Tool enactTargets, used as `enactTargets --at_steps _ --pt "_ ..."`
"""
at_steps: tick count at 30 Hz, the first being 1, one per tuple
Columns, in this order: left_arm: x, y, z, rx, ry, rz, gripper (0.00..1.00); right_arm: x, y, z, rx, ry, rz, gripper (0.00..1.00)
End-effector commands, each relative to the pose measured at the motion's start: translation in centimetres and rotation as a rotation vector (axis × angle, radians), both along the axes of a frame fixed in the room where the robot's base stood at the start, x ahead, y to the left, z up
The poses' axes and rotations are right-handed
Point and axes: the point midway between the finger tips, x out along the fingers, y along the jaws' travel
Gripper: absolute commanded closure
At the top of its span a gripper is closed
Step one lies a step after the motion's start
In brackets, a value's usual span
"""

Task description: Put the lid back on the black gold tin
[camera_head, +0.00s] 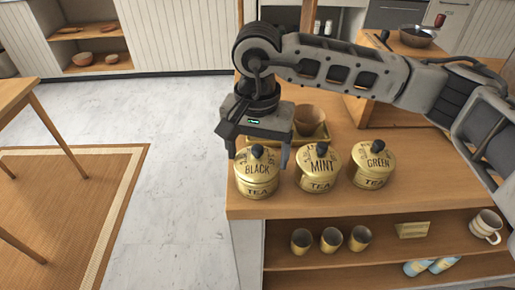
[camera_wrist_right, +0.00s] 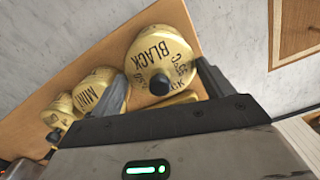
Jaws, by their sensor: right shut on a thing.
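The black gold tin (camera_head: 257,187), marked TEA, stands at the front left corner of the cart top. Its gold lid (camera_head: 257,169), marked BLACK, has a dark round knob and is at the tin's mouth; whether it is fully seated or slightly above I cannot tell. My right gripper (camera_head: 257,160) points down over it, shut on the lid with one finger on each side. In the right wrist view the lid (camera_wrist_right: 162,50) lies between the fingers. My left gripper is not in view.
The mint tin (camera_head: 319,179) and green tin (camera_head: 372,175) stand lidded close to the right. A brown cup (camera_head: 308,120) sits on a gold tray behind. The shelf below holds several gold cups (camera_head: 331,239) and a mug (camera_head: 486,227). Open floor lies to the left.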

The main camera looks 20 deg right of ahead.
Motion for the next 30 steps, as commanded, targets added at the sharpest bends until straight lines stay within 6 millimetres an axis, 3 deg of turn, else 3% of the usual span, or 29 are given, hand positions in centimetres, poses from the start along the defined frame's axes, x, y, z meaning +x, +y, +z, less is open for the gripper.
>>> enactTargets --at_steps 30 --pt "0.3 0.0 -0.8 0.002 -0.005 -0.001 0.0 -0.1 0.1 0.0 -0.001 -0.001 0.001 0.42"
